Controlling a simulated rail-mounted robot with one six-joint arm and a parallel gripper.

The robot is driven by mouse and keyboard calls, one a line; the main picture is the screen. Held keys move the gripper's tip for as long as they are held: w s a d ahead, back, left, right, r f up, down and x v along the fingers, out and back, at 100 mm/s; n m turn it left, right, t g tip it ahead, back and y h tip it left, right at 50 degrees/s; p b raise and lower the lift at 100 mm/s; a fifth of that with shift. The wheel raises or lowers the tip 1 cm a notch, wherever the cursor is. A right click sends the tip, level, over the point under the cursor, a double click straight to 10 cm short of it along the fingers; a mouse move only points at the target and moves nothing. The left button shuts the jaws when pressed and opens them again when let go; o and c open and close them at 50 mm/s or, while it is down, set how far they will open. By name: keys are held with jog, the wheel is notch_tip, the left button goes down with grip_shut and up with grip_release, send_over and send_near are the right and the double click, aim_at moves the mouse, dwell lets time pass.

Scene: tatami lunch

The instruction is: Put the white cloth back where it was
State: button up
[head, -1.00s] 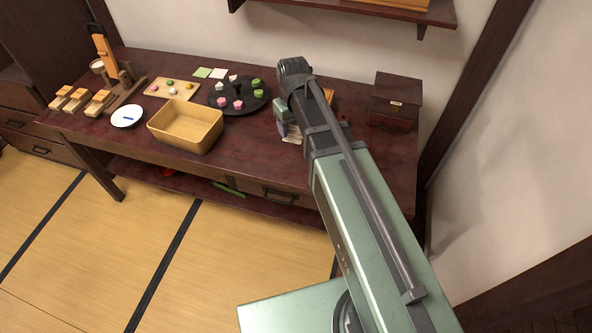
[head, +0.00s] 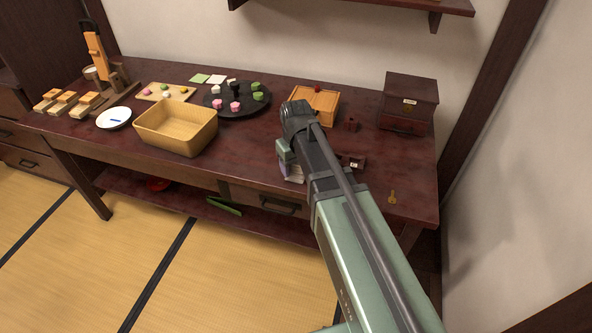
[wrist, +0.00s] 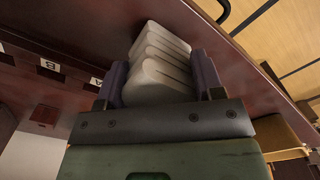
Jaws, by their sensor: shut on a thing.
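The white cloth (wrist: 158,62), folded in soft ridges, is between the two purple-grey fingers of my gripper (wrist: 161,78) in the wrist view. My gripper is shut on it, and the cloth sticks out past the fingertips. In the head view my gripper (head: 288,162) is over the front part of the dark red table (head: 335,205), right of the tan basket. A small pale part of the cloth (head: 294,178) shows below it there; my arm hides the rest. I cannot tell whether the cloth touches the table.
A tan basket (head: 178,128) and a black round tray (head: 246,108) with sweets stand left of my gripper. A light wooden box (head: 328,101) is behind it, a dark chest (head: 408,103) at the back right. A brass-coloured tag (head: 392,197) lies near the right front. Small dark stands are beside my arm.

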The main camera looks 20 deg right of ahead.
jog(key=shift+f, duration=0.2)
jog(key=o, duration=0.9)
jog(key=shift+r, duration=0.1)
jog(key=shift+c, duration=0.2)
notch_tip(320, 180, up, 13)
jog(key=p, duration=1.2)
jog(key=s+m, duration=0.2)
jog(key=s, duration=1.1)
jog(key=shift+f+m, duration=0.35)
jog(key=shift+m, duration=0.05)
